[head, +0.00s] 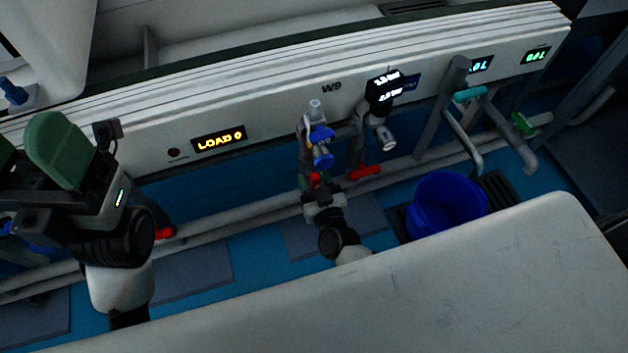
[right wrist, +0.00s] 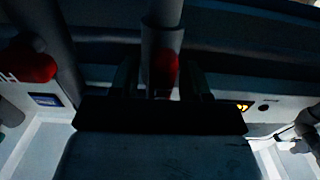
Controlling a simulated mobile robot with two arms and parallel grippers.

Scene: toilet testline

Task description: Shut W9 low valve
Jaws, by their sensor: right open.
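Below the W9 label (head: 332,87) a pipe carries a blue valve handle (head: 320,134) and, lower down, a red valve handle (head: 315,179). My right gripper (head: 318,186) is right at this low red handle and partly covers it. In the right wrist view a red handle (right wrist: 163,72) stands between the open fingers of my right gripper (right wrist: 161,84), in front of a grey pipe (right wrist: 160,40). Contact cannot be told. My left gripper (head: 35,155), with green finger pads, is at the far left, partly cut off by the frame edge, away from W9.
Another red handle (head: 365,172) is just right of the W9 pipe, below a black gauge (head: 384,92). A blue bucket (head: 447,204) stands further right. Long pipes (head: 250,213) run low along the wall. A display reads LOAD 0 (head: 218,139).

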